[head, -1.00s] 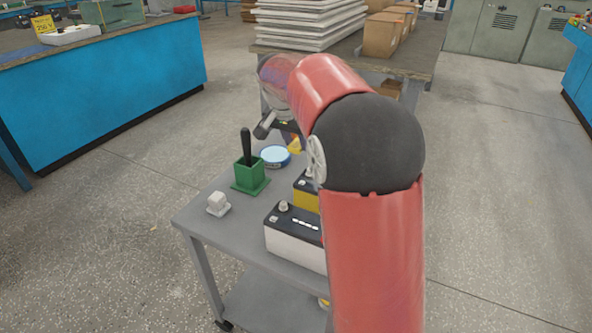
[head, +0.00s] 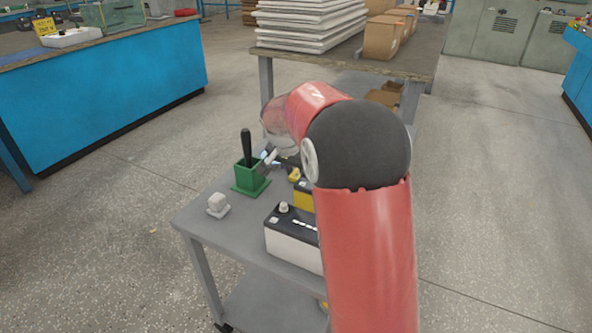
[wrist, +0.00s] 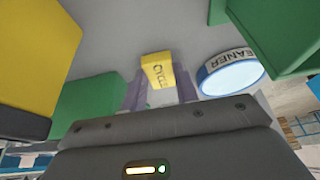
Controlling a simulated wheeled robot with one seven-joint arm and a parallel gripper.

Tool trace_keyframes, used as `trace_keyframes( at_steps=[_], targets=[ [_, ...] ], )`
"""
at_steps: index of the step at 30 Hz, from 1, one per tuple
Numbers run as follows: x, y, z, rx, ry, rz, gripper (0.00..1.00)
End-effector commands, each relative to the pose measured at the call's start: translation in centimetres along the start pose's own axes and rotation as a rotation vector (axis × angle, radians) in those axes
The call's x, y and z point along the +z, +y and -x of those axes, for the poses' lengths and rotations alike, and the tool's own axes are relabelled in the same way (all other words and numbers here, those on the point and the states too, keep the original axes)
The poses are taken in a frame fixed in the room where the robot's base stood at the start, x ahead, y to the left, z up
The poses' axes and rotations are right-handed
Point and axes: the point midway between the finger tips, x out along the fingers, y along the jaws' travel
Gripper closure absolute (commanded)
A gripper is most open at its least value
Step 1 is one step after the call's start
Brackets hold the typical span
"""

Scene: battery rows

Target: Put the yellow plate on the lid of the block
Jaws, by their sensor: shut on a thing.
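My gripper (wrist: 159,88) is shut on the small yellow plate (wrist: 157,72), which bears dark lettering, in the wrist view. In the head view the plate (head: 294,174) shows just left of my arm, above the cart top. A yellow block with a dark lid (head: 304,195) stands nearer me, partly hidden by my arm. It also shows at the left of the wrist view (wrist: 40,50). A white block with a black lid (head: 293,242) stands in front of it. A green block (wrist: 92,105) shows at the wrist view's lower left. I cannot tell which block is meant.
A green holder (head: 250,178) with a black-handled tool (head: 246,145) stands left of the gripper. A round blue-and-white tin marked CLEANER (wrist: 232,75) lies near it. A small pale block (head: 217,205) sits at the cart's left. The cart top (head: 235,232) is clear at front left.

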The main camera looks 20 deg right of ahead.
Motion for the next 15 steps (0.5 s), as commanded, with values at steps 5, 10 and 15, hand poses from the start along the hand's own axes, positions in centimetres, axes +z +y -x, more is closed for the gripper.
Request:
trace_keyframes(
  at_steps=[5,10,15],
  targets=[
    [0.22,0.00,-0.50,0.000,-0.001,0.000,0.66],
    [0.31,0.03,-0.60,0.002,-0.004,0.000,0.48],
    [0.40,0.04,-0.70,0.003,-0.006,0.000,0.48]
  ],
)
